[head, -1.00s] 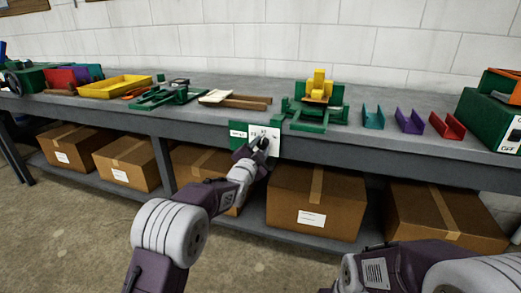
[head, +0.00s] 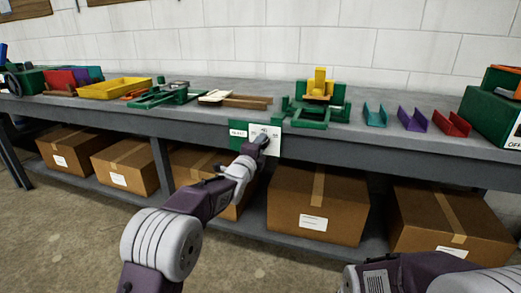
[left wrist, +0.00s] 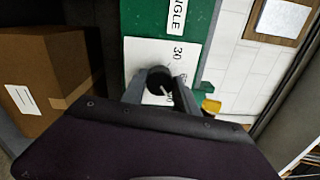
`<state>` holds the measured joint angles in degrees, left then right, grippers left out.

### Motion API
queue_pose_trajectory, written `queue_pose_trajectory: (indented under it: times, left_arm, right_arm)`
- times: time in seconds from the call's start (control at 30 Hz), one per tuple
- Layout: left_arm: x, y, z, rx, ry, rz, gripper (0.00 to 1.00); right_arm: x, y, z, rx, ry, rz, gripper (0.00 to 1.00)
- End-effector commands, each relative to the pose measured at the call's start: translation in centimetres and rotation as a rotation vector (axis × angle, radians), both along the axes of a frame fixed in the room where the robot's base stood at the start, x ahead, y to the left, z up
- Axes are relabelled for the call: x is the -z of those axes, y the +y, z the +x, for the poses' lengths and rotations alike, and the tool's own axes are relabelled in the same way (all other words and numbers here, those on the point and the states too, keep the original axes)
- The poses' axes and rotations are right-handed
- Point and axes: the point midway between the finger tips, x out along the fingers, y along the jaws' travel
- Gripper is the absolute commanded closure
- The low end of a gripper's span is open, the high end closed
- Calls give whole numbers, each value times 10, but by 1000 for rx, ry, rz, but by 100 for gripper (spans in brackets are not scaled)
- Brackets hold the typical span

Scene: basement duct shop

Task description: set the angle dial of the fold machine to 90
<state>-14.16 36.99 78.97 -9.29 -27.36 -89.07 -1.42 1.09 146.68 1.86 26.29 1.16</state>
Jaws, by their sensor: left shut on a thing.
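The fold machine (head: 316,105), green with a yellow top part, stands on the bench. Its green panel with a white dial plate (head: 274,146) hangs on the bench's front edge. My left gripper (head: 262,141) reaches the plate from below. In the left wrist view, the left gripper (left wrist: 161,88) is shut on the dark round dial knob (left wrist: 159,76), one finger on each side. A pale pointer line shows on the knob. The plate (left wrist: 134,52) shows a printed 30; other marks are partly hidden by the fingers, so I cannot read the setting. My right gripper is out of view.
On the bench (head: 200,118) are a yellow tray (head: 115,88), a green clamp-like tool (head: 168,94) and teal, purple and red channels (head: 451,124). Cardboard boxes (head: 316,208) fill the shelf below. My right forearm is at the lower right.

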Motion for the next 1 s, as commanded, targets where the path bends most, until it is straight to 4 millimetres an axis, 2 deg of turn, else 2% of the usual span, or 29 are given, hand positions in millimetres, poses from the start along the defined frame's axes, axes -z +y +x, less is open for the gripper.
queue_pose_trajectory:
  times: [0.4, 0.87, 0.9, 0.97, 1.0]
  left_arm:
    - [2, 0, 0, 1, -39, 132, 100]
    - [2, 0, 0, 1, -42, 144, 100]
    - [2, 0, 0, 1, -42, 144, 62]
    - [2, 0, 0, 1, -42, 144, 45]
    - [2, 0, 0, 1, -43, 143, 43]
  right_arm:
    - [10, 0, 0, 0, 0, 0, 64]
    - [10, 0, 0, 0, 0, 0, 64]
    - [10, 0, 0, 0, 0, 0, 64]
    - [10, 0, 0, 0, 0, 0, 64]
    - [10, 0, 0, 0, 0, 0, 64]
